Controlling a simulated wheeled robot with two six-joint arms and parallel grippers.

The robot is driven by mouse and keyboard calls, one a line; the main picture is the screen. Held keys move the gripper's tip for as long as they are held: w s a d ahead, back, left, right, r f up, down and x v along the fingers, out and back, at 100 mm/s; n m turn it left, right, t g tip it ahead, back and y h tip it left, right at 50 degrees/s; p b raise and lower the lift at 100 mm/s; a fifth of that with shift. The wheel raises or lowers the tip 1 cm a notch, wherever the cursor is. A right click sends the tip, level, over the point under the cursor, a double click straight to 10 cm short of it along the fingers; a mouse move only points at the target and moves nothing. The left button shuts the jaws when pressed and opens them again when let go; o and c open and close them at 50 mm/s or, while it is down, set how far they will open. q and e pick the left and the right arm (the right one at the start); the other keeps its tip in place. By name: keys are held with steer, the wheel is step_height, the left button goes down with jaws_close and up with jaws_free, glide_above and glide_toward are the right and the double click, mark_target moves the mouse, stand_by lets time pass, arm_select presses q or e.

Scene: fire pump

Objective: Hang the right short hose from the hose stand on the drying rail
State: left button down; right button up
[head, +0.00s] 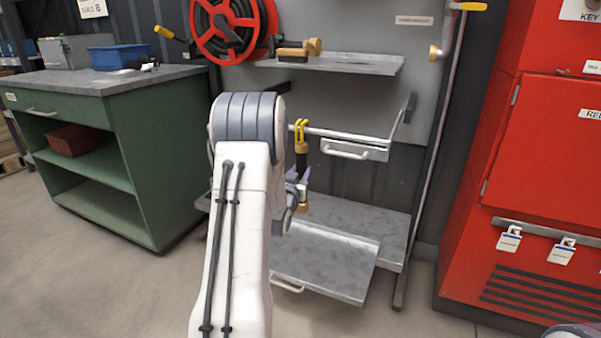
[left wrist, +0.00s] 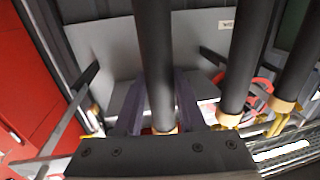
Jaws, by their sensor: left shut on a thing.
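In the head view a short black hose (head: 301,165) hangs upright with brass ends and a yellow hook (head: 300,130) at its top. The hook is at the visible left end of a pale horizontal rail (head: 345,134); I cannot tell whether it bears on it. My left gripper (head: 299,188) is shut on this hose near its lower part, partly hidden by my arm. In the left wrist view the held hose (left wrist: 154,50) runs between the two fingers. Two more black hoses (left wrist: 242,55) (left wrist: 297,72) hang beside it, apart from the fingers.
The metal stand has an upper shelf (head: 340,64) and a tilted lower plate (head: 330,262). A red hose reel (head: 233,25) is above. A green workbench (head: 110,150) stands left, a red cabinet (head: 540,150) right. Grey floor is clear in front.

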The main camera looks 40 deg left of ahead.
stand_by(0.3)
arm_select(q)
steer(key=shift+c, duration=2.1)
jaws_free()
steer(key=shift+f, duration=0.15)
steer(key=p+v, duration=0.1)
steer(key=v, duration=0.9)
steer(key=shift+s+p, duration=0.2)
steer(key=shift+p, duration=0.1)
